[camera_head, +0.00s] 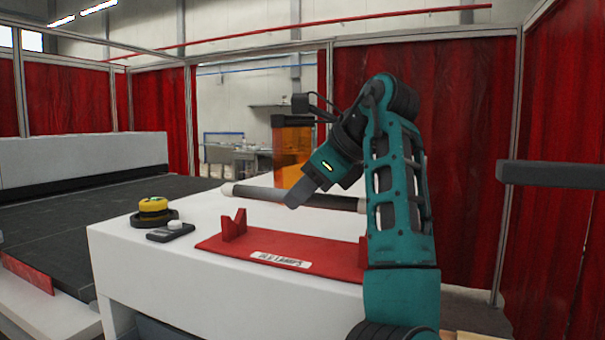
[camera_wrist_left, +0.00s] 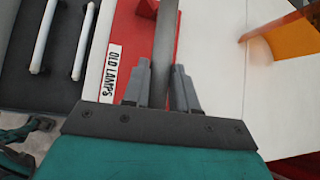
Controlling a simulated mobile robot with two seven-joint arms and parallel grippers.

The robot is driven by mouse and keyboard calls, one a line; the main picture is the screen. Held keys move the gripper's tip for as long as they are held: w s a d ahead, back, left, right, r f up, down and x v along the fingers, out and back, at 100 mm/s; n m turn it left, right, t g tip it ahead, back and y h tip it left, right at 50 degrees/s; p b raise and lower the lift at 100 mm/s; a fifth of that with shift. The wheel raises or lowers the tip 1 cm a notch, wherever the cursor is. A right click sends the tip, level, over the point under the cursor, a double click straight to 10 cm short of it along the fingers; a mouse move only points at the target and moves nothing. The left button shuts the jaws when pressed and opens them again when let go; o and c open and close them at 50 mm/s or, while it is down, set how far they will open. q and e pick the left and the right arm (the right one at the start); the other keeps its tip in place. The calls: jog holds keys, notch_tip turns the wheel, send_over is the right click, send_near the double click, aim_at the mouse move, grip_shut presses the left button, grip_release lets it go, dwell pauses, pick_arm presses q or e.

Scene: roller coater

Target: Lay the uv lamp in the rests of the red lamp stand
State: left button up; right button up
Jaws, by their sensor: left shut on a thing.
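My left gripper (camera_head: 296,197) is shut on the uv lamp (camera_head: 255,192), a long dark tube with a pale end cap. The lamp is held near level above the red lamp stand (camera_head: 215,245), apart from its rests. The near-left V-shaped rest (camera_head: 234,226) is in plain view; the right rest (camera_head: 362,252) is partly hidden by my arm. In the left wrist view the fingers (camera_wrist_left: 162,85) grip the dark lamp (camera_wrist_left: 165,45), with the red stand (camera_wrist_left: 127,40) and its "OLD LAMPS" label below. My right gripper is not in view.
The stand lies on a white table (camera_head: 150,275). A yellow-topped button (camera_head: 153,205) and a black handheld device (camera_head: 170,233) sit left of it. A dark conveyor (camera_head: 50,225) runs further left. An orange panel (camera_head: 291,155) stands behind. White tubes (camera_wrist_left: 43,35) lie on a dark surface.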

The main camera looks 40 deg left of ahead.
pick_arm(q)
jog(key=shift+f+b, duration=0.4)
jog(key=shift+f, duration=1.65)
jog(key=o, duration=1)
